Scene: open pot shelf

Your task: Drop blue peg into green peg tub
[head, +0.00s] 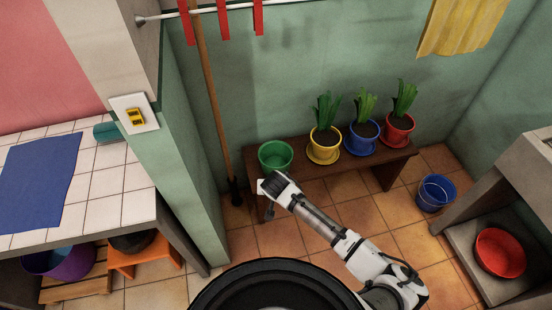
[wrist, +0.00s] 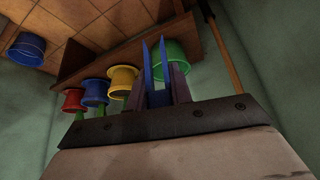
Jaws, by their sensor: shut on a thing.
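The green peg tub (head: 275,157) stands upright on the left end of a low wooden bench. My gripper (head: 268,184) is in front of the tub and just below it in the head view. In the wrist view, which looks upside down, my gripper (wrist: 160,92) is shut on the blue peg (wrist: 158,72), whose two prongs point away from the gripper. The green tub (wrist: 174,52) shows behind the peg and the right finger, partly covered by them. I cannot make out the peg in the head view. The depth between peg and tub is hard to tell.
Yellow (head: 325,147), blue (head: 361,139) and red (head: 398,130) plant pots stand along the wooden bench (head: 349,169) right of the tub. A broom handle (head: 211,84) leans left of it. A blue bucket (head: 435,193) is on the floor. Red pegs (head: 222,20) hang above.

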